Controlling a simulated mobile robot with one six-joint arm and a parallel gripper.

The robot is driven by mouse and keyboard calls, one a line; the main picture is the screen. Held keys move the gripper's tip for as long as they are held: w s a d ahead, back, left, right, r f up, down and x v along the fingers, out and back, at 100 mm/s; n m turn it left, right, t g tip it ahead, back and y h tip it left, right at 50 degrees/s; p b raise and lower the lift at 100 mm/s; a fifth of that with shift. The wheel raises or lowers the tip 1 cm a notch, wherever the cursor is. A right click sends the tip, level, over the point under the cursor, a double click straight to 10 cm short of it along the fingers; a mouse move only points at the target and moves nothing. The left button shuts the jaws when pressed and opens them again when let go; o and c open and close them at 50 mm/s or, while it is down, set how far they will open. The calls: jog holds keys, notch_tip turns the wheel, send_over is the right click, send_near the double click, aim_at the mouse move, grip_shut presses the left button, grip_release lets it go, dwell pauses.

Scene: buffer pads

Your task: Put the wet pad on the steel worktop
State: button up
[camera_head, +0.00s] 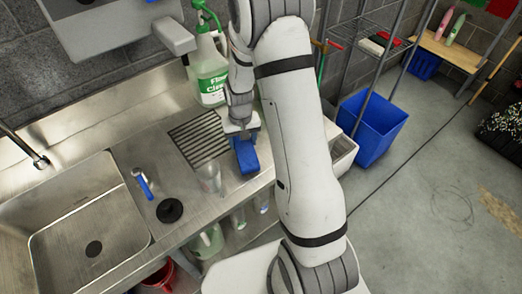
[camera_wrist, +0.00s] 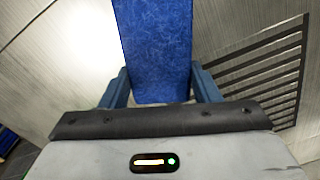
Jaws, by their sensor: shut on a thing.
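A blue pad (camera_head: 246,156) is in my gripper, over the steel worktop (camera_head: 232,186) just right of the slotted drain grille. In the wrist view the blue pad (camera_wrist: 156,45) stretches away from the palm between the two blue fingers. My gripper (camera_wrist: 160,88) is shut on it, one finger at each side. In the head view my gripper (camera_head: 241,134) hangs at the end of my arm. I cannot tell whether the pad touches the worktop, nor whether it is wet.
The drain grille (camera_head: 199,139) lies left of the pad, with a clear cup (camera_head: 209,179) close by. A green-labelled jug (camera_head: 209,72) stands behind. A sink (camera_head: 88,232) and a blue-handled brush (camera_head: 143,184) are farther left. A white bin (camera_head: 343,153) stands at the right.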

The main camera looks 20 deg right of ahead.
aim_at(259, 156)
jog(key=s+d+r+m+b, duration=0.3)
jog(key=s+r+m+b, duration=0.4)
jog(key=m, duration=0.6)
jog(key=shift+m, duration=0.3)
jog(key=f, duration=0.5)
jog(key=f+p, duration=0.1)
jog(key=f, duration=0.2)
jog(key=shift+w+d+f, duration=0.25)
jog(key=shift+w+f, duration=0.05)
jog(key=shift+w, duration=0.05)
jog(key=shift+f, duration=0.25)
jog(key=o, duration=1)
jog(key=shift+r, duration=0.15)
